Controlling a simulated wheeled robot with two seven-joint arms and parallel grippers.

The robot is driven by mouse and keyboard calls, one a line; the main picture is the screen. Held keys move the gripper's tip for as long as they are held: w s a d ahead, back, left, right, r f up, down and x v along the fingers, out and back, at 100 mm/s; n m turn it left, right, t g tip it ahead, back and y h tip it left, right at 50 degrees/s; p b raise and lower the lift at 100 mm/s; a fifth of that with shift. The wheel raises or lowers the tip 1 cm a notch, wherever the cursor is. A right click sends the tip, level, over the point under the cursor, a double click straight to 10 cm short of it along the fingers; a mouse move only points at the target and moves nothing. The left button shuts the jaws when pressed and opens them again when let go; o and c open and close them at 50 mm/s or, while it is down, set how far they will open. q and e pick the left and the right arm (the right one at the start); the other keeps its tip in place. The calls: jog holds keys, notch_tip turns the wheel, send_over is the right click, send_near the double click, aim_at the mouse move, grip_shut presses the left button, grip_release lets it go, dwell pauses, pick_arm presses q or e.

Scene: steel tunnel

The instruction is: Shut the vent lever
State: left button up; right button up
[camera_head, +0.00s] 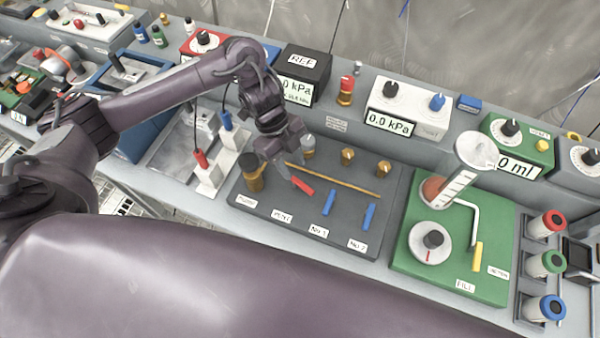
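The vent lever is a short red handle (302,186) on the dark valve panel (285,236), above a label that appears to read VENT. It lies slanted, its upper left end towards my gripper. My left gripper (279,176) points down over the panel, just left of the red lever. Its fingertips are close to the lever's upper end; I cannot tell whether they touch it or how far apart they are. My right gripper is out of view.
A brass-and-black pump knob (250,172) stands close left of my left gripper, and brass fittings (348,157) line the panel's back. A green fill board (455,262) with a funnel-like vessel (476,150) is on the right. Red and blue probes (201,158) are on the left.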

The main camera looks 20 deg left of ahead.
aim_at(302, 184)
pick_arm(q)
jog(key=x, duration=0.5)
jog(key=shift+d+f, duration=0.1)
jog(key=shift+f, duration=0.2)
